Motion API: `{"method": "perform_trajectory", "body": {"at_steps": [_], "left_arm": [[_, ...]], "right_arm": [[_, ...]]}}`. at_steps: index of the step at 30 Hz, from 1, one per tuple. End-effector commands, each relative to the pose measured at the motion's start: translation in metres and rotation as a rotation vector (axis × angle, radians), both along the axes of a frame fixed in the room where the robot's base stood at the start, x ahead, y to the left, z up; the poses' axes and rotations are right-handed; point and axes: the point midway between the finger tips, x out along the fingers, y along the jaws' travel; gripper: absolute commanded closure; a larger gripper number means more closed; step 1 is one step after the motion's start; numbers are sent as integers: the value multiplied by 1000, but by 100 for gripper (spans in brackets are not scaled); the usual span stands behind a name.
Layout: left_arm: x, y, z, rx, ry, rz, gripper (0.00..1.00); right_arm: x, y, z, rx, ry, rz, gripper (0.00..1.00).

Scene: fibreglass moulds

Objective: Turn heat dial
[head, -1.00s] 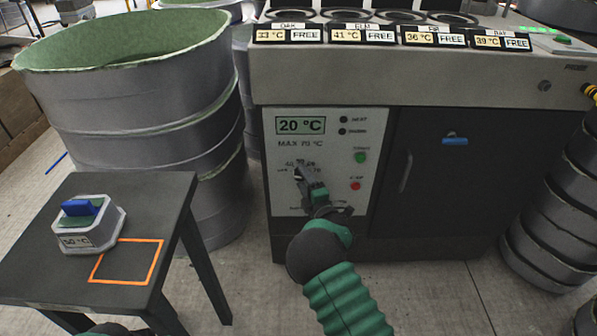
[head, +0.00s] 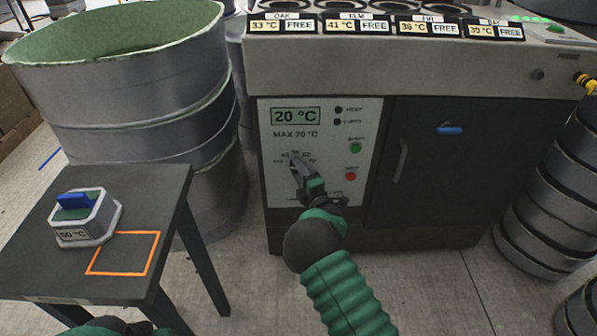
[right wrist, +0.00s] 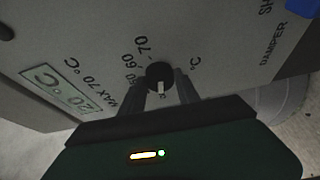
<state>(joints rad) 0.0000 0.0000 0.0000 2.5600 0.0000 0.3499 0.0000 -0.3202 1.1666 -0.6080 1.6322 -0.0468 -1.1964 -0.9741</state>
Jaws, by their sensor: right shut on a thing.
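The heat dial is a small black knob with a pale pointer mark; it shows in the right wrist view (right wrist: 159,76), between the two fingers. My right gripper (right wrist: 160,90) is shut on it, one finger on each side. In the head view my right gripper (head: 303,176) is at the dial scale on the white control panel (head: 357,107), and it hides most of the knob. The display (head: 296,116) reads 20 °C, with MAX 70 °C printed below. Only a green part of my left arm shows at the bottom left; its gripper is out of view.
A small dark table (head: 40,265) at left holds a 50 °C block with a blue handle (head: 73,200) beside an orange outlined square (head: 125,252). A large ribbed grey drum (head: 150,110) stands behind it. Stacked grey rings (head: 550,210) stand at right.

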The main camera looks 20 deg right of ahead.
Motion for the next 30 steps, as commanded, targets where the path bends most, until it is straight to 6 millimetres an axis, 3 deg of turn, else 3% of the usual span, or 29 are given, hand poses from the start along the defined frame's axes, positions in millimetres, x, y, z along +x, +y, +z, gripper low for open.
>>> {"method": "perform_trajectory", "body": {"at_steps": [11, 30], "left_arm": [[0, 0, -17, 0, 0, 0, 64], [0, 0, -52, 0, 0, 0, 64]], "right_arm": [[-1, -1, -10, 215, -52, -3, 100], [0, 2, -17, 799, -215, -6, 100]]}}
